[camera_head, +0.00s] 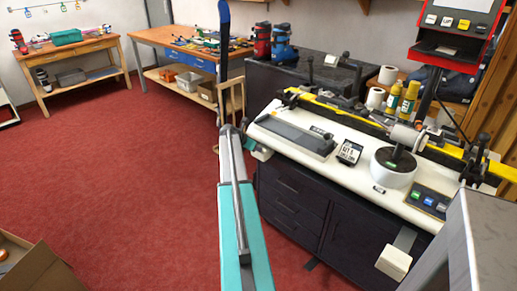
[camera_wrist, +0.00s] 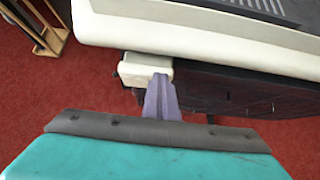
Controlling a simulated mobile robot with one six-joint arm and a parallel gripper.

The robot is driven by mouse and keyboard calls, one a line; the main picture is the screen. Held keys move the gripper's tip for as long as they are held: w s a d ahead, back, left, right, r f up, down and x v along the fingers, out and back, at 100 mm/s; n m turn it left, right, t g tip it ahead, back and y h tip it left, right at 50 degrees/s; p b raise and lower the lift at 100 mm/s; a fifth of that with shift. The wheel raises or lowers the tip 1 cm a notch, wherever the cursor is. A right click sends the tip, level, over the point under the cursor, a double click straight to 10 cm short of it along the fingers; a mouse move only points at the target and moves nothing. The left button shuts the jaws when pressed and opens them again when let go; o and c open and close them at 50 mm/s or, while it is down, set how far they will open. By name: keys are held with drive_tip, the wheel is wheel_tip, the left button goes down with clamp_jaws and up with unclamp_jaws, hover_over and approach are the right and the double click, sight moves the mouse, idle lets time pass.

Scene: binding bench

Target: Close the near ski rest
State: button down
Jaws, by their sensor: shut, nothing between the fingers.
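The near ski rest (camera_head: 393,262) is a pale pad on a grey bracket that sticks out from the bench front at lower right. A second pale pad (camera_head: 262,153) sits close under the bench's left front corner. In the wrist view, a pale block (camera_wrist: 145,68) lies at the bench edge, seemingly that second pad. My gripper (camera_wrist: 161,80) is shut and empty, its fingertips at this block's front edge. I cannot tell whether they touch. In the head view my teal arm stands in the middle, and the fingers cannot be made out.
The binding bench (camera_head: 275,125) has a white top over dark drawers (camera_head: 292,198). A tall dark ski (camera_head: 224,60) and a wooden rack (camera_head: 233,97) stand beyond my arm. A cardboard box (camera_head: 40,265) is at lower left.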

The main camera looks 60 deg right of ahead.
drive_tip(key=a+f+v, duration=0.2)
drive_tip(key=v, duration=1)
drive_tip(key=shift+w+a+r, duration=0.25)
drive_tip(key=shift+a+r, duration=0.05)
drive_tip(key=shift+w, duration=0.1)
